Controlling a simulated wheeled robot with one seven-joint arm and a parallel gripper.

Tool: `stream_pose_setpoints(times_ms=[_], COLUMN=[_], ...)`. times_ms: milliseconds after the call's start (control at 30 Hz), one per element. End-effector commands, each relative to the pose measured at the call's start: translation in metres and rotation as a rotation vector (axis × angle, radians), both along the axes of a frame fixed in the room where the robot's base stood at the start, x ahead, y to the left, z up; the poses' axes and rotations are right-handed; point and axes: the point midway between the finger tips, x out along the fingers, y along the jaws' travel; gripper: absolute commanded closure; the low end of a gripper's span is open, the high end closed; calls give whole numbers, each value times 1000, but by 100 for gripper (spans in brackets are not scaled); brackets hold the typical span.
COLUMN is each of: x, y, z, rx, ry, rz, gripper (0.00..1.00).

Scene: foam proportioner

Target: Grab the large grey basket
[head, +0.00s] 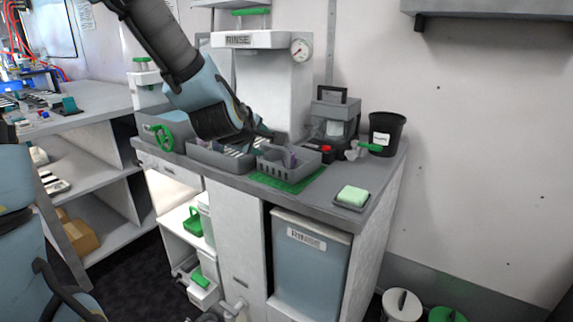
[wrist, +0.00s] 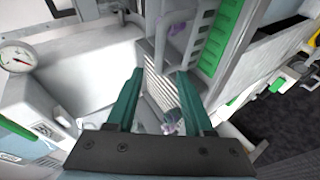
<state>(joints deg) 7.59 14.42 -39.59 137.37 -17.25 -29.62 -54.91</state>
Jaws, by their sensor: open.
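A grey basket (head: 290,168) with slotted walls stands on a green mat (head: 268,184) on the counter, with purplish items inside. In the wrist view its slotted wall (wrist: 196,38) shows at the top, right of centre, beside the green mat (wrist: 220,40). A wider grey tray (head: 205,157) with a ribbed white rack (wrist: 158,85) sits to its left. My gripper (wrist: 160,100) is open, its two teal fingers apart above the ribbed rack, with nothing clearly between them. In the head view my wrist covers part of the tray, and the fingertips are hard to make out.
A rinse station (head: 262,85) with a gauge (head: 300,48) rises behind. A grey caddy (head: 336,112), a black bucket (head: 386,134) and a green sponge on a dish (head: 352,196) stand to the right. A green valve wheel (head: 163,138) is at left. The counter's front right is mostly clear.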

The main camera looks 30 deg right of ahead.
Motion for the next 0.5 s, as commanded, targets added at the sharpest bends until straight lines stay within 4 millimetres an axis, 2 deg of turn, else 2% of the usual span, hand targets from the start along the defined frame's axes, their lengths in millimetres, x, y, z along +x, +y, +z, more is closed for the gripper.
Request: stream_pose_setpoints(times_ms=[300,500], x=[25,32], y=[-21,-28], z=[-18,-23], rx=[0,1], ry=[3,1], rz=[0,0], gripper=[48,48])
